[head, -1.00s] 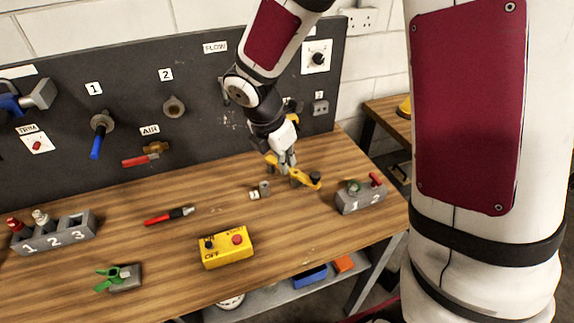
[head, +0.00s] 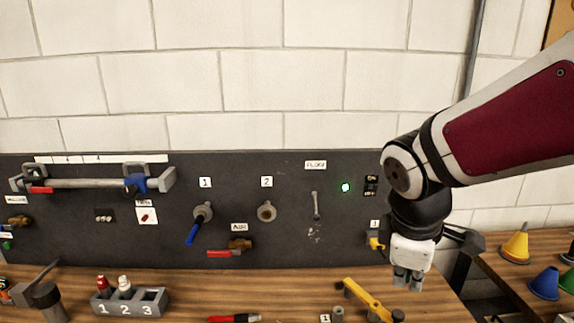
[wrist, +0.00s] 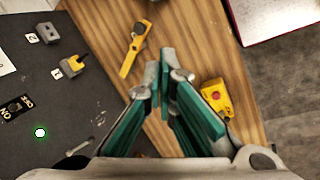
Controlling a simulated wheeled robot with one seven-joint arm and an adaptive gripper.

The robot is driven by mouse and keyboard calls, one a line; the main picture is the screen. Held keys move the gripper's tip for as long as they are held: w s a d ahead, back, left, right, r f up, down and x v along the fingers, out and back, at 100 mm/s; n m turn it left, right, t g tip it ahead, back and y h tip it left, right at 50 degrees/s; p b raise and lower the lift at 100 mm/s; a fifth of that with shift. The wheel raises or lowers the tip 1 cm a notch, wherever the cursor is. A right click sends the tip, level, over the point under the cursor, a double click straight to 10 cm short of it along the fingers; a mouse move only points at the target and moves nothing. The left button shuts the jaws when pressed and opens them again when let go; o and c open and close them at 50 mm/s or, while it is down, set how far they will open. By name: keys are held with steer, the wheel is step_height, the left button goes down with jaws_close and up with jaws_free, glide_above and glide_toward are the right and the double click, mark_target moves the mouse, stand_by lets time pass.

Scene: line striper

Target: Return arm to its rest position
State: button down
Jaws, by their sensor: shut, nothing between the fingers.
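My gripper (head: 407,280) hangs from my arm at the right of the head view, fingers pointing down, above the right part of the wooden bench. In the wrist view its teal-padded fingers (wrist: 166,75) are close together with nothing between them. A yellow-handled tool (head: 368,301) lies on the bench to the left of the gripper in the head view. It also shows in the wrist view (wrist: 133,52), apart from the fingers.
A dark panel (head: 110,232) with valves, a lever and a lit green light (head: 345,187) stands behind the bench. A numbered grey block (head: 152,308) holds red and white pieces. A yellow box (wrist: 217,97) with a red button sits on the bench. Coloured cones (head: 515,246) stand at right.

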steer(key=s+r+m+t+y, duration=0.1)
steer(key=s+r+m, duration=0.2)
steer(key=s+m, duration=0.3)
steer(key=s+a+r+m+t+y, duration=0.1)
steer(key=s+r+m, duration=0.2)
steer(key=s+m, duration=0.3)
steer(key=shift+r+t+y, duration=0.3)
